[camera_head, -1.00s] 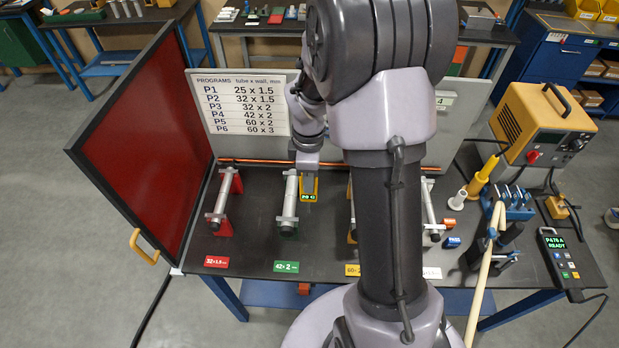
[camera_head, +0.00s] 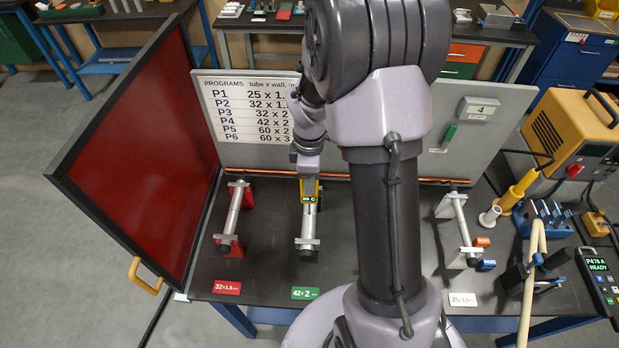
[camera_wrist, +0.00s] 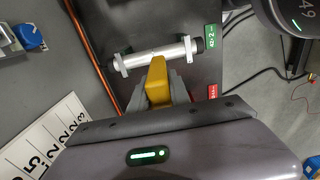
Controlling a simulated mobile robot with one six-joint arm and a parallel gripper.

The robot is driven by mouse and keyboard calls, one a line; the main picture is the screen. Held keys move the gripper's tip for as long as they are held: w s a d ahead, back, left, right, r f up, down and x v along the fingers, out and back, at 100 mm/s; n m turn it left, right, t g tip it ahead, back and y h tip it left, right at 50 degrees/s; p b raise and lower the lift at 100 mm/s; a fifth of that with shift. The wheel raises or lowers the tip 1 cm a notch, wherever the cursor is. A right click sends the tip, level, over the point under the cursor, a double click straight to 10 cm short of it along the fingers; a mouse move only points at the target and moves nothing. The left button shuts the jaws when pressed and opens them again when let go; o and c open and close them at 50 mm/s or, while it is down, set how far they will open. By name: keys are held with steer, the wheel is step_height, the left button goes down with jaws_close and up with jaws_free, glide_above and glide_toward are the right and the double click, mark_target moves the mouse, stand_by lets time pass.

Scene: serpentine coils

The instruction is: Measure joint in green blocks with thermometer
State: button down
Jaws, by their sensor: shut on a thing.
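The tube with the 42 x 2 green label (camera_head: 305,293) lies in its holders (camera_head: 307,243) in the head view. Little of the blocks' green shows. The tube also spans the upper part of the wrist view (camera_wrist: 182,49). My gripper (camera_wrist: 166,92) is shut on the yellow thermometer (camera_wrist: 156,72), whose tip is at the middle of the tube; I cannot tell whether it touches. In the head view the thermometer (camera_head: 309,190) has a small lit green display, its reading too small to be sure of. The tube's far part is hidden behind the thermometer and gripper.
A tube in red blocks (camera_head: 234,213) stands to the left and another tube (camera_head: 460,228) to the right. The program board (camera_head: 245,110) stands behind, a red screen (camera_head: 140,150) at left. A yellow machine (camera_head: 570,125) and handset (camera_head: 598,270) are at right.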

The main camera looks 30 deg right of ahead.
steer(key=shift+f, duration=0.3)
steer(key=shift+f, duration=0.3)
steer(key=shift+f+b, duration=0.1)
steer(key=shift+b, duration=0.25)
steer(key=shift+f, duration=0.3)
steer(key=shift+f+b, duration=0.2)
steer(key=shift+b, duration=0.15)
stand_by(0.7)
stand_by(1.3)
step_height(320, 180, up, 6)
steer(key=p, duration=0.5)
steer(key=shift+r, duration=0.1)
stand_by(1.0)
